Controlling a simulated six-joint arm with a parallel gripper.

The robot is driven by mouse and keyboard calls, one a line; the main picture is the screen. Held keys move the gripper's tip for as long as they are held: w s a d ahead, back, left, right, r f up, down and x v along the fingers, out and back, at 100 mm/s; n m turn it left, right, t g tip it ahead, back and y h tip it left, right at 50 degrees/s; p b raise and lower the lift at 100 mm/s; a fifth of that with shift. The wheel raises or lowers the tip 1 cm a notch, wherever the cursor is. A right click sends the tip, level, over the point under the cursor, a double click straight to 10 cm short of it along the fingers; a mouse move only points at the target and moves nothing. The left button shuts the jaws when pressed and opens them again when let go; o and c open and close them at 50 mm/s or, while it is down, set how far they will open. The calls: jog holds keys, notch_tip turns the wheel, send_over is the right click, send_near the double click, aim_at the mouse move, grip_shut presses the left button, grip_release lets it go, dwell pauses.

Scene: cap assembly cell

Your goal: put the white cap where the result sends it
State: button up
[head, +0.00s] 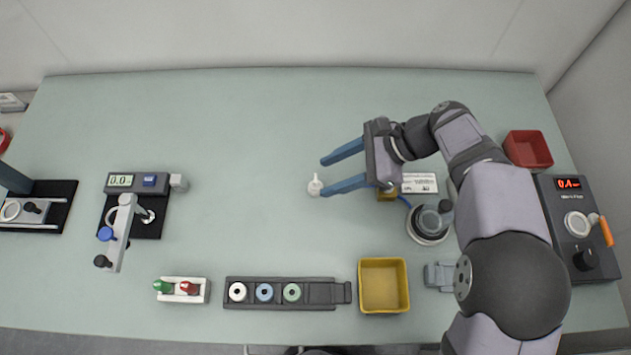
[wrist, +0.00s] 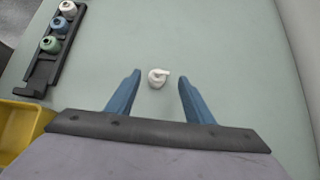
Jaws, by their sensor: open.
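A small white cap (head: 315,185) with a short side spout lies loose on the green table near the middle. My gripper (head: 323,177) is open and empty, its two blue fingers pointing left. In the head view the white cap shows at the tip of the lower finger. In the wrist view the white cap (wrist: 157,79) lies between and just about level with the fingertips (wrist: 159,77), with clear space on both sides. How high the fingers are above it I cannot tell. A display unit (head: 121,180) at the left reads 0.0.
A dark rack (head: 318,294) holds white, blue and green pieces. A yellow bin (head: 383,262) stands beside it, and a red bin (head: 528,150) at the far right. A white block (head: 200,290) carries green and red knobs.

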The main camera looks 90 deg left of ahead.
aim_at(316, 180)
jog(key=p+x, duration=0.1)
jog(key=x, duration=0.3)
jog(key=shift+s+d+r+p, duration=0.2)
jog(key=shift+p, duration=0.15)
jog(key=shift+s+f, duration=0.35)
jog(key=shift+f, duration=0.05)
jog(key=c, duration=0.8)
jog(key=shift+c, duration=0.3)
